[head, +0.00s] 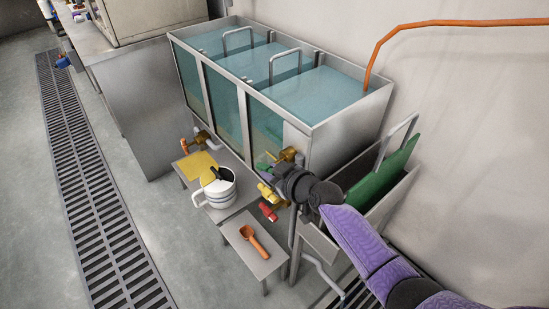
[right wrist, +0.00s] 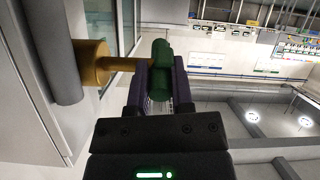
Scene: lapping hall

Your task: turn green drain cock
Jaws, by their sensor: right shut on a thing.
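The green drain cock (right wrist: 161,62) is a green handle on a brass stem, in the right wrist view. The stem joins a brass valve body (right wrist: 92,62) on a grey pipe. My right gripper (right wrist: 160,84) has its purple fingers on either side of the green handle and is shut on it. In the head view, the right gripper (head: 267,165) is low at the front of the water tank (head: 245,127), beside a brass valve (head: 291,155); the green handle is mostly hidden there. My left gripper is not in view.
Yellow (head: 267,193) and red (head: 268,211) handles sit just below the gripper. A green board (head: 383,178) leans in a metal trough at right. Floor is clear at left.

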